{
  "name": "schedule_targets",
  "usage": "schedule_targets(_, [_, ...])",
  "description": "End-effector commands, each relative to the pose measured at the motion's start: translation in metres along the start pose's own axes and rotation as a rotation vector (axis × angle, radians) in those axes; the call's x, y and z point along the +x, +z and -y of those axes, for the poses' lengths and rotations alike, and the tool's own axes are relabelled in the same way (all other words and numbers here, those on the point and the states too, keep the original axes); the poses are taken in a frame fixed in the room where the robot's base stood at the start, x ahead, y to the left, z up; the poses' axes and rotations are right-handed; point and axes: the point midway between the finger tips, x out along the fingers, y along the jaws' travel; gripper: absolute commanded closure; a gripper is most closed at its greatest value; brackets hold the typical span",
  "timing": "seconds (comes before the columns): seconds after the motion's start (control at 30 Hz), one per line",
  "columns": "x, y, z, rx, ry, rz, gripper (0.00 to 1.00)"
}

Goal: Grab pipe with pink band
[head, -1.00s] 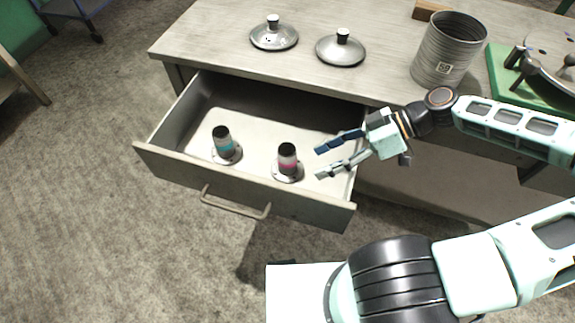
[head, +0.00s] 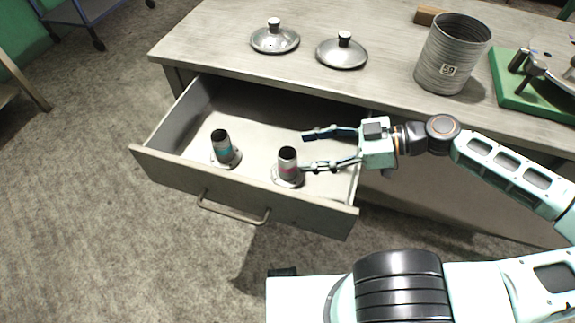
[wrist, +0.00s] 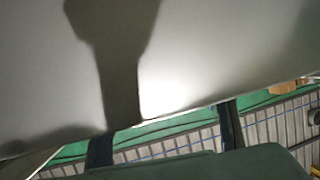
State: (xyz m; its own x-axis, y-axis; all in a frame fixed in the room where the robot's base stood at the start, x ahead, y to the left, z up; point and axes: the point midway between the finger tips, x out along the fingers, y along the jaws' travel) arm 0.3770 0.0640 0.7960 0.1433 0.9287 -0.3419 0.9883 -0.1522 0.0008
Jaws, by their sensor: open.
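The pipe with the pink band (head: 288,167) stands upright on a round flange in the open drawer, its dark top open. My gripper (head: 304,151) is over the drawer's right side, fingers spread and pointing left, with nothing between them. The nearer finger's tip shows right beside the pipe; I cannot tell whether it touches. The farther finger is behind and right of the pipe. In the wrist view, my gripper's two dark fingers (wrist: 165,138) show apart at the bottom, and no pipe can be made out.
A pipe with a teal band (head: 224,150) stands to the left in the drawer (head: 250,198). The drawer walls surround both. On the bench are two lidded metal discs (head: 274,40) (head: 342,55), a ribbed grey can (head: 452,55) and a green board (head: 530,98).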

Motion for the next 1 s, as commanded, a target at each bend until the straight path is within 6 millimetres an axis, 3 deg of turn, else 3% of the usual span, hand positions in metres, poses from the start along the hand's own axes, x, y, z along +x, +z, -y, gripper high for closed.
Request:
schedule_targets(0.2, [0.032, 0.003, -0.001, 0.000, -0.003, 0.001, 0.45])
schedule_targets(0.5, [0.037, 0.002, -0.001, 0.000, 0.000, 0.002, 0.45])
schedule_targets(1.0, [0.036, 0.002, -0.002, 0.000, 0.001, 0.002, 0.99])
